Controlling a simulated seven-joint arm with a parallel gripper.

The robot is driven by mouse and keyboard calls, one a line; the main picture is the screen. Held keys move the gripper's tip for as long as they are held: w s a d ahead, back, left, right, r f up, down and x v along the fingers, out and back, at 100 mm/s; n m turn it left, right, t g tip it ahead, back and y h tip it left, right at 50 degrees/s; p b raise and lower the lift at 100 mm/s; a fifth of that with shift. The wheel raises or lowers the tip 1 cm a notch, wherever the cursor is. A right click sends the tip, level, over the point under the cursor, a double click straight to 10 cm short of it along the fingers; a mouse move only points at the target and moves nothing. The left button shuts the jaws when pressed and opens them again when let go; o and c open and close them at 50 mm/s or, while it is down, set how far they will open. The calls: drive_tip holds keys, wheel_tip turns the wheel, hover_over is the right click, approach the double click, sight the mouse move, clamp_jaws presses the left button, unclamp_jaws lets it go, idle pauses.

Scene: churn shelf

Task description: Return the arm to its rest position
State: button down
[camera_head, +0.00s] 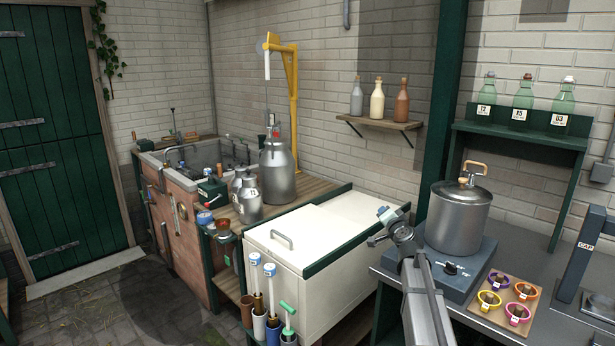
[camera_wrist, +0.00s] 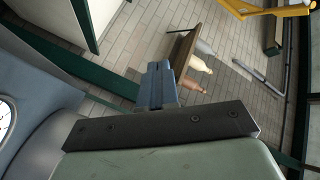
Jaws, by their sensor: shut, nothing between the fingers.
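My gripper (camera_wrist: 158,84) is shut and empty in the wrist view, its two blue-grey fingers together. In the head view my gripper (camera_head: 386,214) is raised at the right end of the white chest, left of the steel pot (camera_head: 459,218). I cannot tell its exact height above the chest. My arm comes up from the bottom of the head view. The wrist view is rolled, with the wall shelf (camera_wrist: 178,60) and its bottles beyond the fingertips.
The white chest (camera_head: 318,228) has a clear lid. The pot stands on a blue-grey hotplate (camera_head: 452,270) beside a board of coloured rings (camera_head: 506,300). A green rack (camera_head: 520,134) holds bottles behind. Milk cans (camera_head: 277,170) and a yellow crane (camera_head: 292,90) are at the left.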

drive_tip(key=s+a+f+n+g+y, duration=0.15)
drive_tip(key=a+f, duration=0.25)
drive_tip(key=f, duration=0.4)
drive_tip(key=s+a+f+n+g, duration=0.1)
drive_tip(key=s+a+f, duration=0.2)
drive_tip(key=a+f, duration=0.3)
drive_tip(key=s+a+f+n+g+y, duration=0.1)
drive_tip(key=s+a+f+g, duration=0.15)
drive_tip(key=f, duration=0.65)
drive_tip(key=s+a+f+n+g, duration=0.1)
drive_tip(key=s+f+g, duration=0.2)
drive_tip(key=s+f, duration=0.65)
drive_tip(key=s+a+f+n+g, duration=0.1)
drive_tip(key=s+f+n+g, duration=0.15)
drive_tip(key=s+f, duration=0.7)
drive_tip(key=s+d+f+g+h, duration=0.1)
drive_tip(key=s+f+g, duration=0.6)
drive_tip(key=s+f, duration=1.05)
drive_tip(key=s+d+f+n+g+h, duration=0.1)
drive_tip(key=s+d+g, duration=0.1)
drive_tip(key=s, duration=1.1)
drive_tip(key=s+d+f+n+g+h, duration=0.1)
drive_tip(key=s+d+g+h, duration=0.1)
drive_tip(key=s, duration=1.1)
drive_tip(key=shift+d+f+g, duration=0.25)
drive_tip(key=shift+d+g, duration=0.2)
drive_tip(key=shift+g, duration=0.8)
